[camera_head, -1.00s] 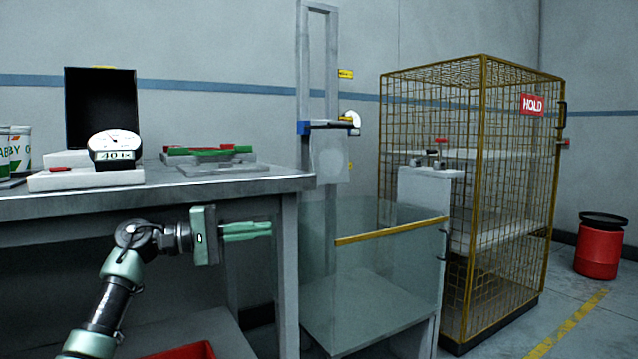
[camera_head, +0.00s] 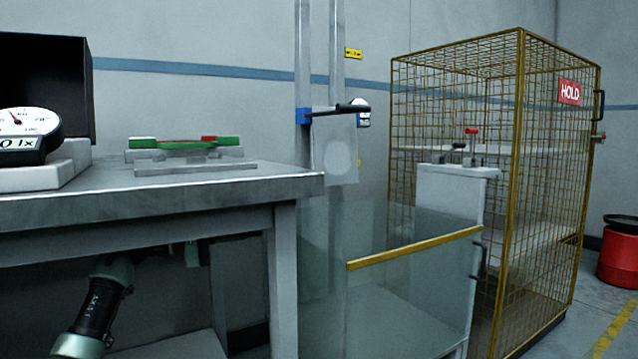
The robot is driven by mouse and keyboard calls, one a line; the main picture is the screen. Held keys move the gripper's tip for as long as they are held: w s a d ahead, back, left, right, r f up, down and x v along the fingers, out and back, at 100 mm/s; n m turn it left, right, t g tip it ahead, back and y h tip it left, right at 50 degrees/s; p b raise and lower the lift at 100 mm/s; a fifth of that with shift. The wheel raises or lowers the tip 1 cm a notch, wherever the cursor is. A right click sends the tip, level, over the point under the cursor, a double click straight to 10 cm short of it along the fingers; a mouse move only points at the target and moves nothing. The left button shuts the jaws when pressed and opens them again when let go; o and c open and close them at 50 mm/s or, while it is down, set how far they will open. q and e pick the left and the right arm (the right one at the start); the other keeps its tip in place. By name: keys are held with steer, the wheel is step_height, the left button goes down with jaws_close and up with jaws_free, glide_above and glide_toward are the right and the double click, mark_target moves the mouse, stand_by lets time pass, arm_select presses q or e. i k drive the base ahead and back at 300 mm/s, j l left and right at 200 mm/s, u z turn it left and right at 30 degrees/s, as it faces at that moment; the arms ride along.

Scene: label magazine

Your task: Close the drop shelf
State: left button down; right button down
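No part is clearly recognisable as the drop shelf. A clear-walled box (camera_head: 400,300) with a yellow top bar (camera_head: 415,248) stands right of the bench. Behind it an upright post carries a blue bracket (camera_head: 303,116) with a dark horizontal arm, and a grey plate (camera_head: 340,150) hangs below. My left arm enters at lower left; its gripper (camera_head: 193,253) is in shadow below the bench top, apart from the box. Its fingers are not clear. My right gripper is not in view.
A yellow mesh cage (camera_head: 515,180) with a HOLD sign stands at right. A red bin (camera_head: 618,252) is at far right.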

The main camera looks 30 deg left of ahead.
mark_target(334, 137)
steer(key=i+j, duration=0.25)
steer(key=i, duration=0.15)
steer(key=i+j, duration=0.25)
steer(key=i, duration=0.15)
steer(key=i+j, duration=0.2)
steer(key=i, duration=0.2)
steer(key=z, duration=0.05)
